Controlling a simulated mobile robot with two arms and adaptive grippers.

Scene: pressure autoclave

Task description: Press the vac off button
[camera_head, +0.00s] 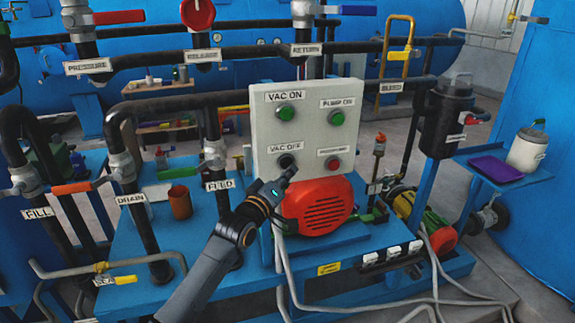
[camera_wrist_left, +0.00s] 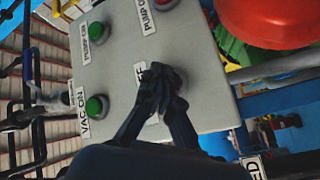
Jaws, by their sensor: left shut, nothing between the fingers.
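The grey control panel (camera_head: 308,125) carries several labelled buttons. My right gripper is in neither view.
The green vac on button (camera_head: 285,111) is above, the green pump on button (camera_head: 336,118) upper right, the red pump off button (camera_head: 333,164) to the right. A red motor housing (camera_head: 318,205) sits just below the panel. Pipes with valve handles stand to the left.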

